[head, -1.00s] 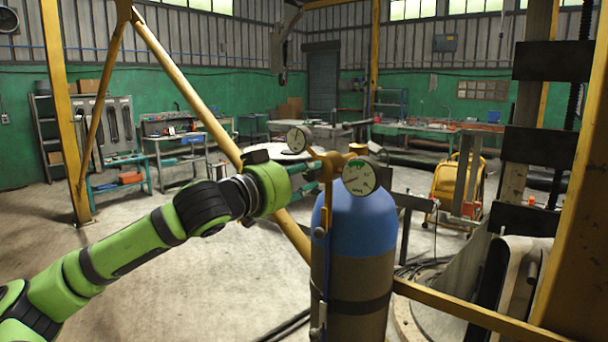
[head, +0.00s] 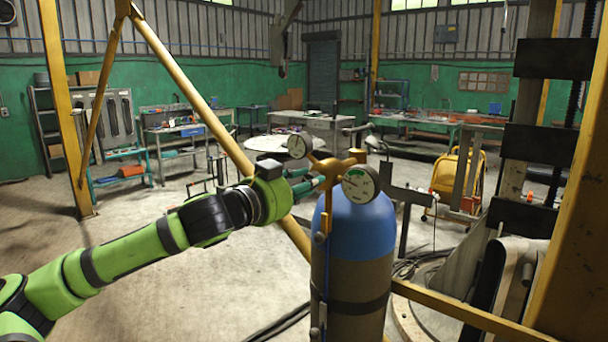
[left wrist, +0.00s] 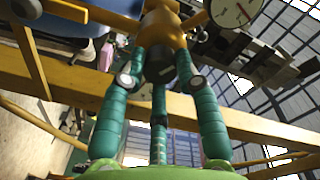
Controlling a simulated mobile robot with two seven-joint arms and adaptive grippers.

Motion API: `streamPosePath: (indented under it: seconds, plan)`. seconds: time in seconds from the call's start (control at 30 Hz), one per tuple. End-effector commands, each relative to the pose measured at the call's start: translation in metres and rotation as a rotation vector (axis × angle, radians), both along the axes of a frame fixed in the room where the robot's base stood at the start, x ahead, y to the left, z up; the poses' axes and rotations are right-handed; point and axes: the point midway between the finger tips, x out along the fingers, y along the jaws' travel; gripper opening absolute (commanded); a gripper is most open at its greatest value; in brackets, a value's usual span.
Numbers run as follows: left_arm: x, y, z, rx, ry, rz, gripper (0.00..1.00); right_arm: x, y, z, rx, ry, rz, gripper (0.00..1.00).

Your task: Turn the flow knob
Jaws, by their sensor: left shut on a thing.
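A gas cylinder (head: 360,265) with a blue top stands upright at the centre of the head view. A brass regulator (head: 335,168) with a left round gauge (head: 298,146) and a right round gauge (head: 360,183) sits on top. My left gripper (head: 314,180) reaches it from the left, with teal fingers at the regulator's left side. In the left wrist view its fingers (left wrist: 160,78) close around a small dark knob (left wrist: 160,62) at the end of the brass body. The fingers partly cover the knob. My right gripper is not in view.
A yellow diagonal brace (head: 190,85) and low rail (head: 470,318) run close behind the cylinder. A yellow post (head: 575,210) stands at the right. A yellow cart (head: 446,178) and workbenches (head: 320,128) are farther back. Open concrete floor lies at left.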

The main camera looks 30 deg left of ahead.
Motion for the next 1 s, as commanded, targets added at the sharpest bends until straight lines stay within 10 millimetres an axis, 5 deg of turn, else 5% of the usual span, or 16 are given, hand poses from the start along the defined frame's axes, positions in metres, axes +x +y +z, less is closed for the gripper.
streamPosePath:
  seconds: [0.6, 1.0]
  plan:
    - [0.0, -0.001, 0.007, 0.56, -0.054, 0.001, 0.0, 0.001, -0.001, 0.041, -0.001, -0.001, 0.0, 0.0]
    - [0.0, -0.001, 0.005, 0.761, -0.07, 0.002, 0.0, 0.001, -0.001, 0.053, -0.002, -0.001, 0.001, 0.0]
